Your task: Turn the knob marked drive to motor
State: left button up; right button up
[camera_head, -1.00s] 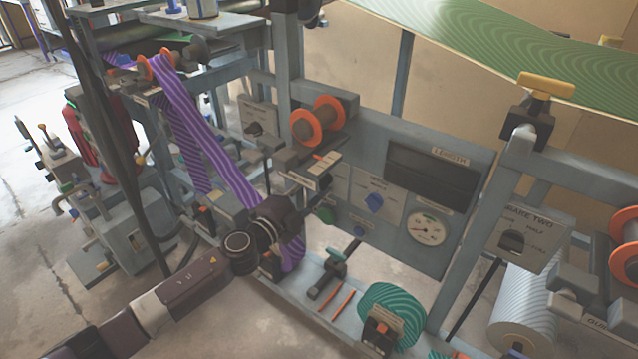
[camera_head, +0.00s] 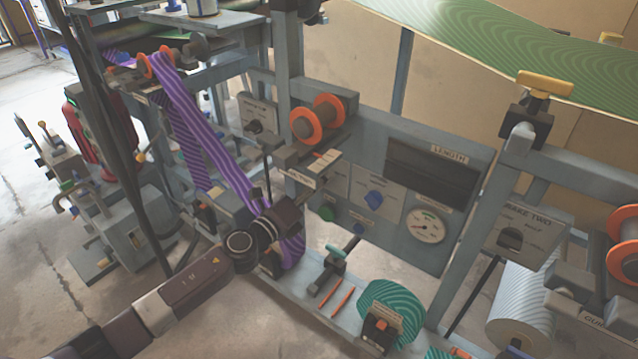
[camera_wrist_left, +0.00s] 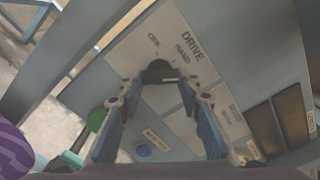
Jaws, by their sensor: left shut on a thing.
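The drive panel (camera_wrist_left: 207,62) shows in the left wrist view, with the words DRIVE, OFF and HAND readable; any motor mark is hidden or out of sight. Its dark knob (camera_wrist_left: 158,72) sits between the fingers of my left gripper (camera_wrist_left: 160,91), which is shut on it. The lower part of the knob and the fingertip contact are hard to make out. In the head view my left gripper (camera_head: 306,196) reaches in front of the control board and hides the knob. My right gripper is not in view.
A green button (camera_head: 326,213) and a blue button (camera_head: 361,229) lie below the panel. A blue knob (camera_head: 375,199) and a round gauge (camera_head: 426,225) are to its right. An orange spool (camera_head: 316,121) is above. A purple striped web (camera_head: 205,140) runs close behind my arm.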

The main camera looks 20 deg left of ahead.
pick_arm(q)
jog(key=m, duration=0.4)
jog(key=shift+f+m, duration=0.2)
jog(key=shift+m, duration=0.2)
dwell(0.4)
jog(key=o, duration=1.2)
jog(key=shift+c, duration=0.2)
jog(key=shift+r, duration=0.1)
jog(key=shift+s+a, duration=0.1)
jog(key=v, duration=1.1)
jog(key=shift+s, duration=0.4)
jog(key=shift+a, duration=0.15)
